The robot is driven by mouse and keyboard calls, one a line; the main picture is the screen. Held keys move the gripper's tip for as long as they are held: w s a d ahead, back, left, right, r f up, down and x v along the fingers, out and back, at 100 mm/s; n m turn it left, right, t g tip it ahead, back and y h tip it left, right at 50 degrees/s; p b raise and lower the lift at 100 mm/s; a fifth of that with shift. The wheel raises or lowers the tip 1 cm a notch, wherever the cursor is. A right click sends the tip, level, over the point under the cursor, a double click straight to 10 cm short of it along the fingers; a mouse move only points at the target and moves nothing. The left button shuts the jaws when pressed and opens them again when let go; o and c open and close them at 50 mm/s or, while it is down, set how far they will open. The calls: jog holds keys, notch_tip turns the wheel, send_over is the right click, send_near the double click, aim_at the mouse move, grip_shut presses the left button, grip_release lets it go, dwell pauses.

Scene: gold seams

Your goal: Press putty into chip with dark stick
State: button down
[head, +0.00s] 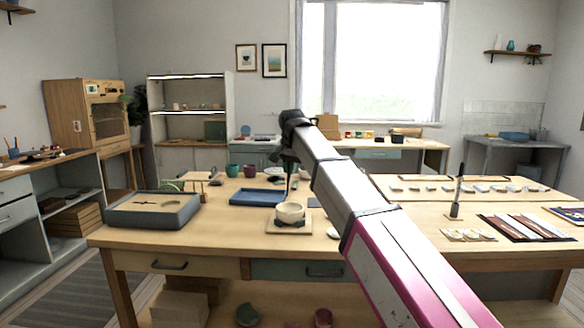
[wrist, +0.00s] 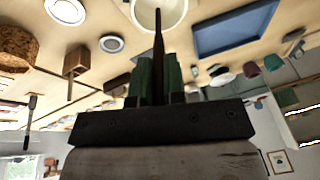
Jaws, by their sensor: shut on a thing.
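My gripper (head: 289,160) hangs above the front worktable, its green-padded fingers (wrist: 158,78) shut on a dark stick (wrist: 158,48). The stick is thin and points down toward a cream bowl (head: 290,210), which stands on a small wooden board (head: 288,229) on the table. In the wrist view the picture is turned over, and the stick's tip overlaps the bowl's rim (wrist: 176,18). I cannot tell whether the tip touches the bowl. The chip and any putty are too small or hidden to make out.
A grey tray (head: 153,220) with a flat piece lies left of the bowl. A blue tray (head: 257,197) lies close behind it. Green (head: 232,170) and plum (head: 250,171) cups stand at the back. An upright dark tool (head: 458,190) stands at the right. Bare tabletop lies left of the board.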

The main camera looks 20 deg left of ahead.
notch_tip(320, 180, down, 6)
dwell(0.8)
jog(key=shift+d+f, duration=0.1)
jog(key=shift+d, duration=0.1)
jog(key=shift+f, duration=0.2)
dwell(1.3)
jog(key=shift+r, duration=0.2)
jog(key=shift+d, duration=0.2)
jog(key=shift+w+d, duration=0.15)
jog(key=shift+d, duration=0.15)
jog(key=shift+f, duration=0.2)
dwell(1.2)
jog(key=shift+r, duration=0.25)
dwell(0.4)
